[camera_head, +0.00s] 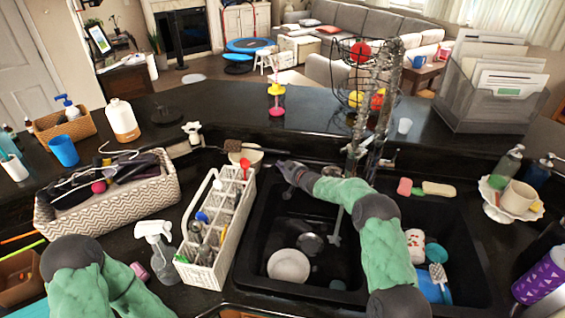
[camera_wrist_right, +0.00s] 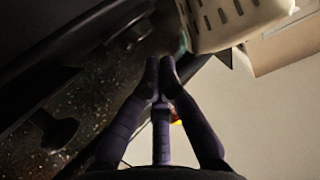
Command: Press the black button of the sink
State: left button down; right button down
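The black double sink (camera_head: 255,235) fills the middle of the head view, with dishes in its basins. My right arm reaches over it from the lower right. My right gripper (camera_head: 287,168) is over the sink's back left rim, beside the white caddy. In the right wrist view the dark fingers of this gripper (camera_wrist_right: 159,72) are drawn together at the tips, with nothing visible between them. A dark round knob (camera_wrist_right: 55,130) stands on the speckled counter there, apart from the fingers. Whether it is the black button I cannot tell. My left gripper is out of view.
The white caddy (camera_head: 222,225) stands left of the sink, with a spray bottle (camera_head: 157,245) and a patterned basket (camera_head: 110,205) beyond. A tall metal faucet (camera_head: 372,100) rises behind the sink near my right forearm. Sponges (camera_head: 438,188) lie on the back right rim.

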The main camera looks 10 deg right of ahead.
jog(key=shift+f, duration=0.3)
jog(key=shift+f, duration=0.1)
notch_tip(320, 180, down, 2)
jog(key=shift+b, duration=0.65)
jog(key=shift+s, duration=0.25)
jog(key=v, duration=1.1)
jog(key=shift+s+r, duration=0.25)
jog(key=shift+r, duration=0.15)
jog(key=shift+d, duration=0.15)
